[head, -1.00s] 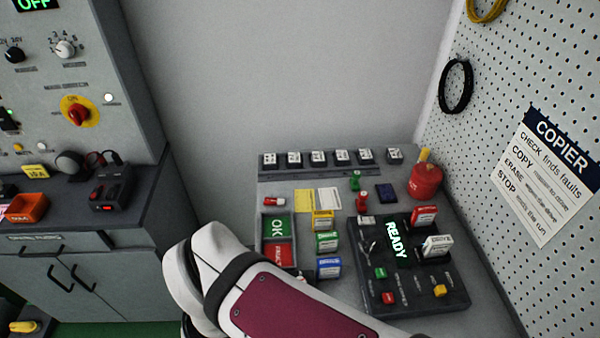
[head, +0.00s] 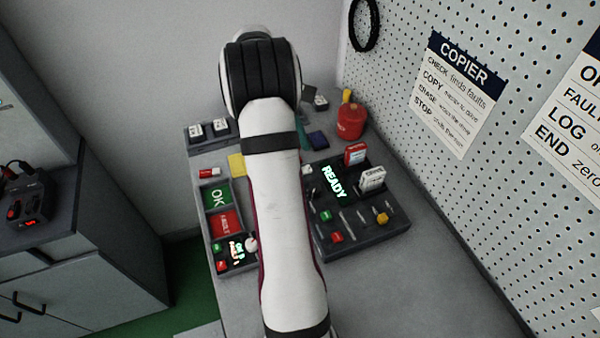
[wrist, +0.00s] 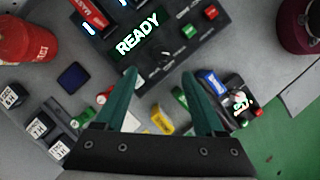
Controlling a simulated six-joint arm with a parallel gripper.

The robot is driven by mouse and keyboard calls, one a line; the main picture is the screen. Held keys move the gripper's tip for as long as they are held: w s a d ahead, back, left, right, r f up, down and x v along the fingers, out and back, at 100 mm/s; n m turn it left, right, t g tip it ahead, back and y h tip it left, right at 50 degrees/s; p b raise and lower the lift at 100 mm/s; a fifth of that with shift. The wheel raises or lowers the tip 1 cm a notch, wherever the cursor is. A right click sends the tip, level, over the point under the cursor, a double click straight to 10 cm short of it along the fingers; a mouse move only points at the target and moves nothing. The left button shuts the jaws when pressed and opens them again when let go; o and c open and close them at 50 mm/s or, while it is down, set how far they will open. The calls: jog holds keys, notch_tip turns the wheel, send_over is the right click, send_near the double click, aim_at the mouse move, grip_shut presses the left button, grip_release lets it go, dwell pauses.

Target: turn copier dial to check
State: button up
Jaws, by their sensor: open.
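The copier is a black box (head: 350,236) with a lit green-white READY display (head: 333,181); it also shows upside down from the head view's side in the wrist view, with its display (wrist: 138,35) legible. A dark dial (wrist: 164,62) sits just beside the display, near my fingertips; its setting is too small to read. In the head view the dial is at my arm's edge and hard to make out. My gripper (wrist: 159,75) has two teal fingers spread apart with nothing between them, above the copier's edge. In the head view my arm mostly hides it.
A red canister (head: 351,122) stands behind the copier. Red and white cartridges sit in the copier's slots. An OK/FAULT tray (head: 205,212) lies left of my arm. Small coloured blocks lie around the fingers in the wrist view. A pegboard (head: 480,165) with a COPIER sign (head: 457,92) borders the right.

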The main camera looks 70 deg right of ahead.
aim_at(315, 188)
jog(key=x, duration=1.1)
jog(key=shift+f, duration=0.15)
jog(key=shift+c, duration=0.3)
grip_shut()
